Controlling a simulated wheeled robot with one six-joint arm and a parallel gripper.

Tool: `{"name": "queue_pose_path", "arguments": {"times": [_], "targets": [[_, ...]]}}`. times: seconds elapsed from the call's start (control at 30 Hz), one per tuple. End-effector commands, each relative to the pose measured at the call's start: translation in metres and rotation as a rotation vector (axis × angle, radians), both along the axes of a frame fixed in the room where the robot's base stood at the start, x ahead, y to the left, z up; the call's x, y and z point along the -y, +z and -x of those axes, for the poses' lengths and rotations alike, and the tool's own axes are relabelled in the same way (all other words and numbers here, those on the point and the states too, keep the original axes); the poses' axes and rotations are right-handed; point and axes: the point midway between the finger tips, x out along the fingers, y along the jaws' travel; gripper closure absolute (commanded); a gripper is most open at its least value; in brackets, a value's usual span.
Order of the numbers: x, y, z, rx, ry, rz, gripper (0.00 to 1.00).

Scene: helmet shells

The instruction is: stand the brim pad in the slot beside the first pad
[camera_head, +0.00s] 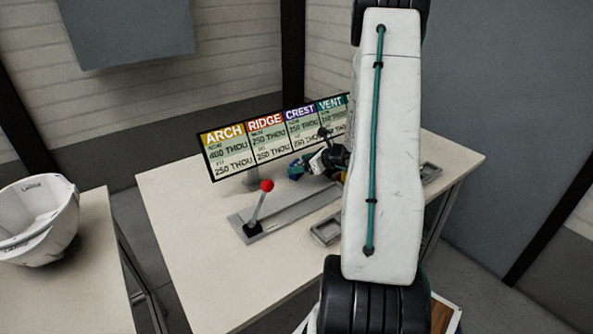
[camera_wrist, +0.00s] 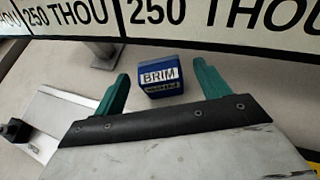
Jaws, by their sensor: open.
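The brim pad (camera_wrist: 160,76) is a small blue block with a white BRIM label, standing on the table just below the sign in the wrist view. My gripper (camera_wrist: 160,68) is open, its two green fingers on either side of the pad with gaps. The pad's near lower part is close to the dark gripper edge; I cannot tell whether they touch. In the head view my gripper (camera_head: 297,171) shows small beside my arm, which hides much around it. I cannot make out the slot or the first pad.
A sign board (camera_head: 265,140) with ARCH, RIDGE, CREST and VENT panels stands behind. A grey plate (camera_head: 290,212) carries a red-knobbed lever (camera_head: 261,200). Grey trays (camera_head: 325,232) (camera_head: 431,172) lie on the table. A white helmet shell (camera_head: 38,220) sits on the left table.

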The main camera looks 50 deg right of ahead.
Motion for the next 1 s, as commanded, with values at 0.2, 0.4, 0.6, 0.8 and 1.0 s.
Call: {"name": "queue_pose_path", "arguments": {"times": [0.2, 0.4, 0.6, 0.8, 1.0], "targets": [[0.000, 0.000, -0.001, 0.000, -0.001, 0.000, 0.25], [0.000, 0.000, -0.001, 0.000, 0.000, 0.001, 0.74], [0.000, 0.000, -0.001, 0.000, 0.000, 0.001, 0.78], [-0.001, 0.004, 0.003, 0.000, 0.000, 0.001, 0.78], [-0.004, 0.020, 0.022, 0.000, -0.003, 0.003, 0.78]]}}
